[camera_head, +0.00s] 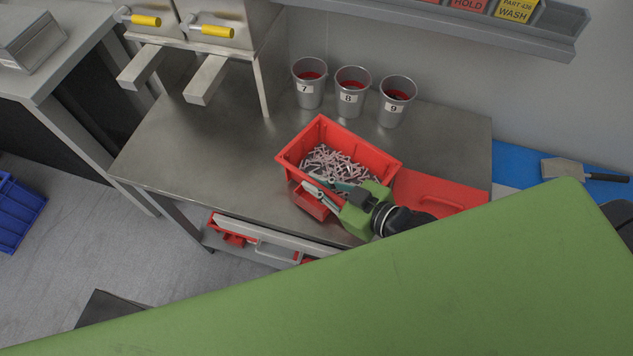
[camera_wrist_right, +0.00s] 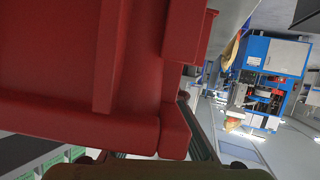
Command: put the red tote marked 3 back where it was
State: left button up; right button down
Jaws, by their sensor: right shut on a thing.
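A red tote (camera_head: 358,138) full of small pale metal parts is at the front middle of the steel table (camera_head: 205,140). No number shows on it. My right gripper (camera_head: 329,190) comes in from the right and is shut on the tote's near side. I cannot tell whether the tote rests on the table or hangs just above it. In the right wrist view the red tote (camera_wrist_right: 80,75) fills the left half, close to the camera. My left gripper is not in view.
Three grey cups marked 7 (camera_head: 308,101), 8 (camera_head: 348,105) and 9 (camera_head: 394,110) stand at the back. A flat red piece (camera_head: 440,191) lies right of the tote. Red bins (camera_head: 232,239) sit on the lower shelf. The table's left part is clear.

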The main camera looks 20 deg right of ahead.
jog(key=shift+w+f, duration=0.1)
jog(key=c, duration=2.6)
grip_release()
jog(key=shift+f, duration=0.25)
jog(key=o, duration=0.4)
jog(key=shift+o, duration=0.2)
jog(key=shift+r, duration=0.15)
jog(key=b+v, duration=0.1)
jog(key=v, duration=0.9)
jog(key=shift+s+d, duration=0.1)
jog(key=shift+s, duration=0.3)
jog(key=shift+s+d+r, duration=0.3)
jog(key=shift+s+r, duration=0.1)
jog(key=shift+s, duration=0.1)
